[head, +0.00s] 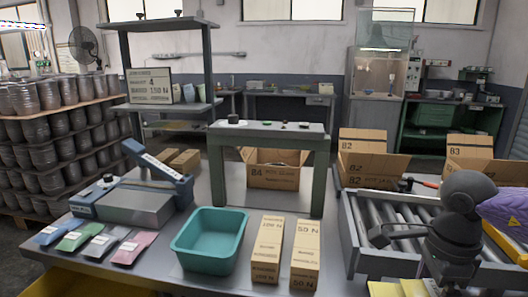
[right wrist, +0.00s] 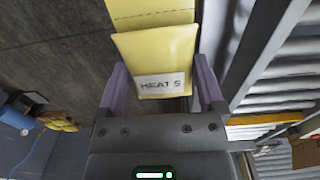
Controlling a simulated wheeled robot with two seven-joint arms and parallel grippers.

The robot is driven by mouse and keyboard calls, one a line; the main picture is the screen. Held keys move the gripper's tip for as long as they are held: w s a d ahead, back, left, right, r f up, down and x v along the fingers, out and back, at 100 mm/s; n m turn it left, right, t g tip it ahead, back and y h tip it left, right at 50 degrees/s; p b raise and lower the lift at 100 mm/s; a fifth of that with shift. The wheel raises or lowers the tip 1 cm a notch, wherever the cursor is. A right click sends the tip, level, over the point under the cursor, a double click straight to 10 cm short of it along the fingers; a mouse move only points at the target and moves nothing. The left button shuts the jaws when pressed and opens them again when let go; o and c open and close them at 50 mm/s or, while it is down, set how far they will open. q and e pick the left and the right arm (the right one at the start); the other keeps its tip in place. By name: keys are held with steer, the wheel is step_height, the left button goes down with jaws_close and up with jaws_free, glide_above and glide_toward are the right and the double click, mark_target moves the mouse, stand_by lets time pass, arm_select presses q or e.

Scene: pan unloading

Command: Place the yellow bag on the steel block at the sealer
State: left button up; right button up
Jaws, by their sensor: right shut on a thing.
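The yellow bag (right wrist: 155,55) is in my right gripper (right wrist: 162,78), between its two purple fingers; a label on it reads "HEAT" and a partly unclear mark. In the head view, yellow pieces (head: 400,289) show at the bottom edge beside my dark right arm; the fingers are not clear there. The blue sealer (head: 82,211) stands at the left of the table with its lever raised. Its steel block (head: 130,207) is bare on top. The held bag is far to the right of the block. My left gripper is not in view.
Blue, green, grey and pink bags (head: 133,246) lie in front of the sealer. A teal bin (head: 210,240) and two tall cartons (head: 267,250) stand between the sealer and my right arm. A green-grey stand (head: 270,132) rises behind them. A roller conveyor (head: 395,222) is at right.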

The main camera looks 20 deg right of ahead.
steer(key=a+n, duration=0.1)
steer(key=w+a+f+n, duration=0.1)
steer(key=a+f+n, duration=0.1)
steer(key=n, duration=0.1)
steer(key=shift+w+a+f, duration=0.15)
steer(key=shift+w+a, duration=0.15)
steer(key=shift+a, duration=0.1)
steer(key=w+a+f+n, duration=0.1)
steer(key=w+a+n, duration=0.1)
steer(key=a+n, duration=0.7)
steer(key=w+a+n, duration=0.2)
steer(key=a+n, duration=0.8)
steer(key=n, duration=0.1)
steer(key=shift+w+f, duration=0.2)
steer(key=shift+f, duration=0.2)
